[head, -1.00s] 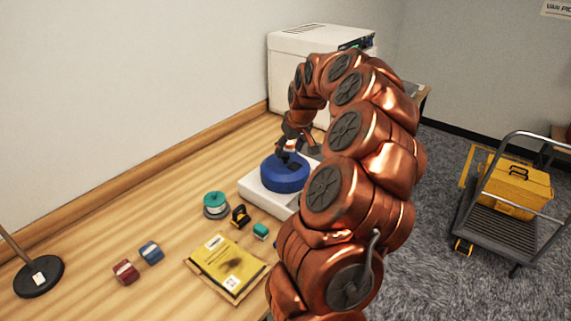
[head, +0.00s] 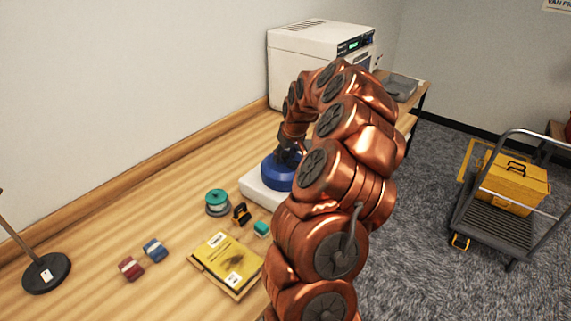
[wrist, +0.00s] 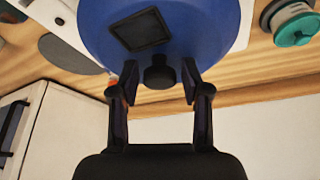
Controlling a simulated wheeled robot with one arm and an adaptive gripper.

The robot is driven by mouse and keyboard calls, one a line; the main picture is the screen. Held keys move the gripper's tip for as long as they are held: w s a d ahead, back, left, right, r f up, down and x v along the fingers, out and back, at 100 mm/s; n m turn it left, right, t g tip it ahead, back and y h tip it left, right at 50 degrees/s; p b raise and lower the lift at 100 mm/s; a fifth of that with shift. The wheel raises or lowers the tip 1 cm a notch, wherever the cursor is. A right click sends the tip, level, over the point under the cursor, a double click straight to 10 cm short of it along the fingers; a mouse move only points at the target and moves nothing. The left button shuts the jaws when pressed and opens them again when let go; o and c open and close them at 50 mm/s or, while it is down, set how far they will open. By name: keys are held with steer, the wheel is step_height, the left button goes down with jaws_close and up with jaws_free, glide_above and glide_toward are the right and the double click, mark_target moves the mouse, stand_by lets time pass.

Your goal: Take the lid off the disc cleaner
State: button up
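The disc cleaner has a white base (head: 262,194) on the wooden table, with a round blue lid (head: 275,172) on top. In the wrist view the blue lid (wrist: 205,30) fills the top middle, with a dark square patch and a dark round knob (wrist: 159,74). My gripper (wrist: 158,85) is open, with one finger on each side of the knob and a gap on both sides. In the head view my gripper (head: 288,153) is at the lid, partly hidden by my arm.
A teal and grey round item (head: 217,202), a black and yellow clip (head: 241,214), a small teal item (head: 261,229) and a yellow packet (head: 226,262) lie in front. A white machine (head: 318,62) stands behind. A cart (head: 497,215) with a yellow toolbox (head: 514,184) stands right.

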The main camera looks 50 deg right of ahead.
jaws_close()
stand_by(0.3)
